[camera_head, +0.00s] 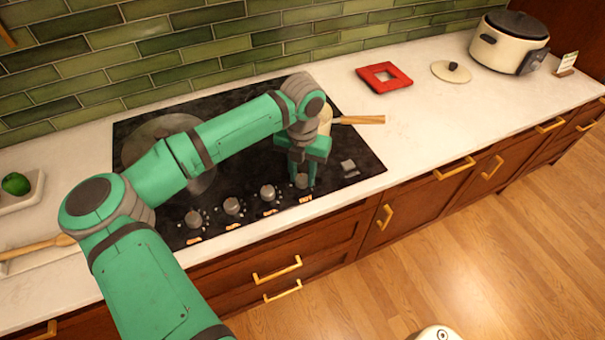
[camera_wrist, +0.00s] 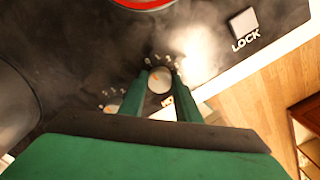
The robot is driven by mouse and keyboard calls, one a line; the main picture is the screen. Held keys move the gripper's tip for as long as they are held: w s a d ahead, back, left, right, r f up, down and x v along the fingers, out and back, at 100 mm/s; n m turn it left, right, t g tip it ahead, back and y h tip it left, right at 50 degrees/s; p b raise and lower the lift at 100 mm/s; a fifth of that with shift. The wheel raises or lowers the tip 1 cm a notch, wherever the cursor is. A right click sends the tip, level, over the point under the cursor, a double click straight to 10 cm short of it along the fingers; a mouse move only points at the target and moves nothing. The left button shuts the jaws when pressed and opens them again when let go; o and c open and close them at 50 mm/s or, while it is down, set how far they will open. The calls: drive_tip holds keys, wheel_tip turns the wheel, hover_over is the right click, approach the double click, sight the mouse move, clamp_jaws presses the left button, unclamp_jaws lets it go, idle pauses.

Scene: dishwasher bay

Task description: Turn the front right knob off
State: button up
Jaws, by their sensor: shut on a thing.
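A row of several grey knobs runs along the front edge of the black cooktop (camera_head: 220,183). The rightmost knob (camera_head: 302,182) is partly hidden by my gripper (camera_head: 303,180). In the wrist view, this round grey knob (camera_wrist: 160,81) sits between the two green fingertips of my gripper (camera_wrist: 160,84), which are shut on it from both sides. A small orange mark shows on its face. The neighbouring knob (camera_head: 267,192) stands free to its left; in the wrist view it is mostly hidden behind the left finger.
A grey LOCK button (camera_wrist: 243,22) lies right of the held knob. A pan with a wooden handle (camera_head: 360,119) is behind my gripper. The front counter strip is clear.

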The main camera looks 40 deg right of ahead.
sight(303, 178)
drive_tip(key=o, duration=1)
drive_tip(key=shift+o, duration=0.2)
wheel_tip(303, 178, up, 11)
drive_tip(key=shift+d+f, duration=0.1)
